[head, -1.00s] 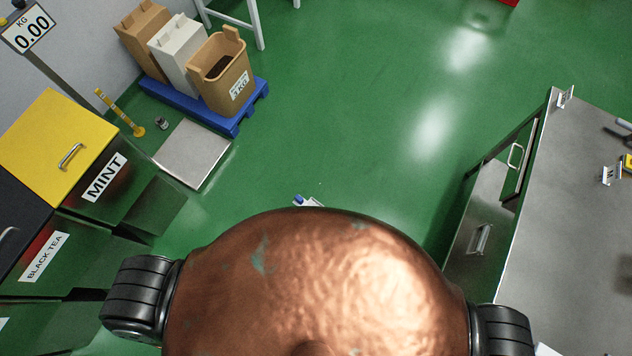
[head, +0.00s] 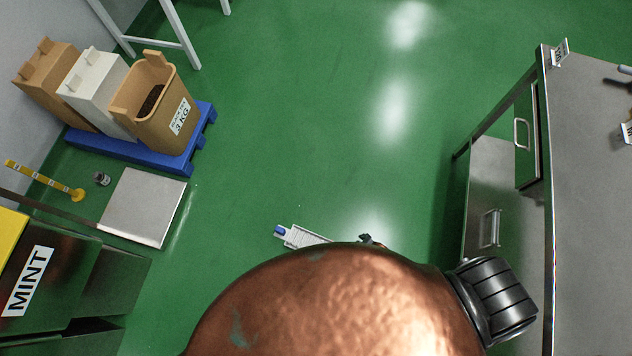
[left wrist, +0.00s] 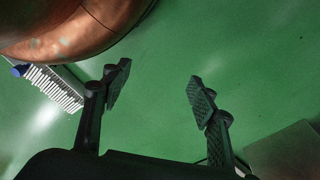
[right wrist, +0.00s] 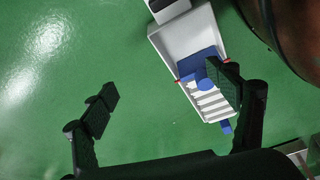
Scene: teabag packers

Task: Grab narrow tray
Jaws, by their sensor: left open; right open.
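A narrow, light tray-like thing with a blue end (head: 303,238) shows in the head view, partly hidden behind my copper body. A white tray-like thing with blue parts and pale slats (right wrist: 185,42) shows in the right wrist view. A slatted white thing with a blue knob (left wrist: 52,88) shows in the left wrist view; I cannot tell whether all are the same. My right gripper (right wrist: 162,95) is open and empty; its right finger overlaps the white thing in the picture. My left gripper (left wrist: 158,90) is open and empty over green floor.
A steel bench (head: 590,200) with drawers stands at the right. A blue pallet (head: 180,160) with several bins is at the upper left, with a grey floor plate (head: 143,207) below it. The MINT cabinet (head: 50,280) is at lower left.

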